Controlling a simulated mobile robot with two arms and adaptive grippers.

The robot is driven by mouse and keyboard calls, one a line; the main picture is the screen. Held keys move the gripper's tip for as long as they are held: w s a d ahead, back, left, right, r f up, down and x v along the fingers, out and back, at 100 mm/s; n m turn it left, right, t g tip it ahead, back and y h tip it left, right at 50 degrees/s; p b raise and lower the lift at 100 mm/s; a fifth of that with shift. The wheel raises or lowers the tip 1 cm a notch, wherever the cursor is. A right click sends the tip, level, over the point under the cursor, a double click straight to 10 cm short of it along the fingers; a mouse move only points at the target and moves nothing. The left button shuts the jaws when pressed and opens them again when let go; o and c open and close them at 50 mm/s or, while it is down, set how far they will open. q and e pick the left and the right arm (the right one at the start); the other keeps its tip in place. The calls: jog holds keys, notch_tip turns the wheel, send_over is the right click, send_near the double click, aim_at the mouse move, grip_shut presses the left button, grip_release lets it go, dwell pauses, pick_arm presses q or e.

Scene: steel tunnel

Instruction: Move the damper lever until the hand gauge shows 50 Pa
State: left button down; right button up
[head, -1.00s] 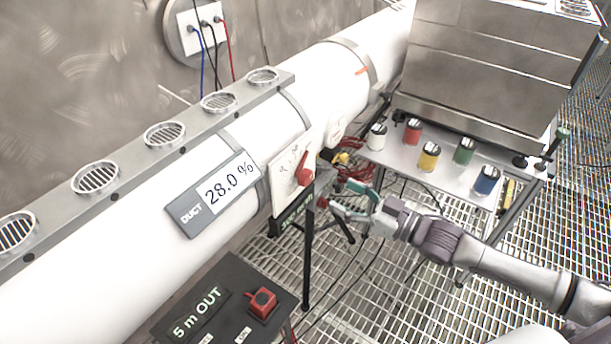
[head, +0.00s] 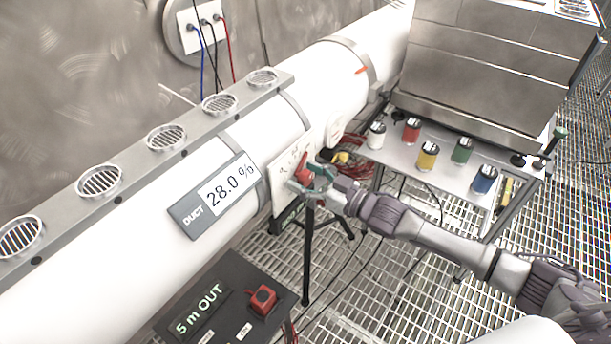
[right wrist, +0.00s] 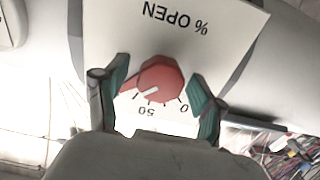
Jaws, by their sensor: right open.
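The red damper lever (head: 304,172) is on a white scale plate (head: 281,184) on the side of the white duct. In the right wrist view the red knob (right wrist: 160,78) sits between the fingers, with a pale pointer mark and the printed "% OPEN", "50" and "0" around it. My right gripper (head: 311,182) is open around the knob; in the right wrist view (right wrist: 158,92) a gap shows on both sides, so the fingers look apart from it. A hand gauge reading in Pa cannot be made out. My left gripper is not in view.
A duct display (head: 231,190) reads 28.0 %. A dark box (head: 220,312) marked "5 m OUT" with a red switch stands at the front. A shelf (head: 400,158) with several coloured canisters is at right. A black tripod (head: 308,250) stands below the plate.

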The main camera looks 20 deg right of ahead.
jog(key=c, duration=1.1)
jog(key=n, duration=0.5)
jog(key=shift+a, duration=0.1)
jog(key=shift+c, duration=0.2)
jog(key=o, duration=1.1)
jog(key=shift+o, duration=0.2)
jog(key=shift+s, duration=0.1)
jog(key=v, duration=1.2)
